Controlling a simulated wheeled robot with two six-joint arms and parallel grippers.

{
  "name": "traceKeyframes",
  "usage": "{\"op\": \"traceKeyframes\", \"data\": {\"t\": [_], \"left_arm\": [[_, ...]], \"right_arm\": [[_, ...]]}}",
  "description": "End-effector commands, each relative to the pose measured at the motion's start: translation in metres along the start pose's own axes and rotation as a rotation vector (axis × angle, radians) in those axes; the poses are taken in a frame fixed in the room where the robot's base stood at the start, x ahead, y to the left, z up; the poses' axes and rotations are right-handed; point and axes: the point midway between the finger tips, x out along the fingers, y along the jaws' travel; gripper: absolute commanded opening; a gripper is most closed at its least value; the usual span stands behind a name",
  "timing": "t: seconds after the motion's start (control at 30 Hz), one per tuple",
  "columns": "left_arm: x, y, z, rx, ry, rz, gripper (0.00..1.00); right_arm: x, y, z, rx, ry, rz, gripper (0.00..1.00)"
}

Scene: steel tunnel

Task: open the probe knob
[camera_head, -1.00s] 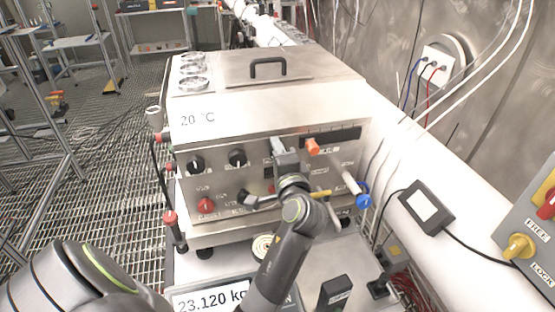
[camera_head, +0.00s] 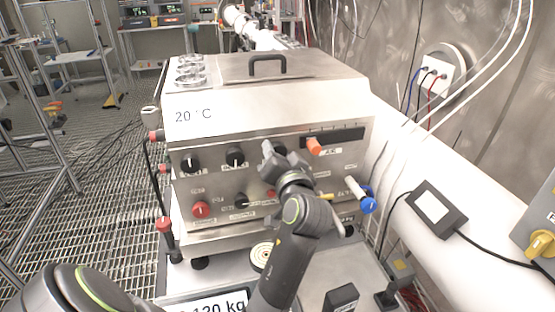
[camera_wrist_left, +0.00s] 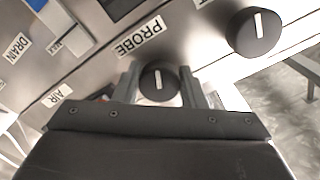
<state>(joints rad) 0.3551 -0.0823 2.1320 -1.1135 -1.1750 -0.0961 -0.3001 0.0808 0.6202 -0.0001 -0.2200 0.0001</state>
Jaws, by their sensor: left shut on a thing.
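The steel box with "20 °C" on its front (camera_head: 240,105) carries several knobs. The probe knob is black with a white line; in the left wrist view the probe knob (camera_wrist_left: 158,84) sits beside the PROBE label (camera_wrist_left: 138,37). My left gripper (camera_wrist_left: 160,90) is shut on it, one finger on each side. In the head view my left gripper (camera_head: 272,155) is at the upper row of knobs and hides much of this knob. My right gripper is not in view.
Another black knob (camera_wrist_left: 254,32) is close by in the left wrist view. Black knobs (camera_head: 190,162), a red knob (camera_head: 201,210), an orange knob (camera_head: 314,147) and a blue valve handle (camera_head: 368,205) surround the arm. A white pipe (camera_head: 440,200) runs at right.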

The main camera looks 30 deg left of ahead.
Motion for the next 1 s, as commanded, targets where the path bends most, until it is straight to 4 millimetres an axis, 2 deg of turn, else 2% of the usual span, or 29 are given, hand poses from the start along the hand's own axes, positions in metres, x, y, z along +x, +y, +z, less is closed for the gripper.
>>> {"op": "traceKeyframes", "data": {"t": [0.33, 0.83, 0.87, 1.0], "left_arm": [[0.0001, 0.0003, -0.0005, -0.122, 0.002, -0.001, 0.15], [0.0001, -0.0001, -0.0011, -0.138, 0.002, -0.001, 0.15], [0.0001, -0.0001, -0.0011, -0.138, 0.002, -0.001, 0.4], [0.0001, 0.0001, -0.0009, -0.138, 0.002, -0.001, 0.58]], "right_arm": [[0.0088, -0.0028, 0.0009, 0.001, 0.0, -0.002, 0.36], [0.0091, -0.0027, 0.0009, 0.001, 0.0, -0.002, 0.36], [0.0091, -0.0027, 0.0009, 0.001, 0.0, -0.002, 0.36], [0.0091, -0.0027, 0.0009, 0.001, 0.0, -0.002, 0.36]]}}
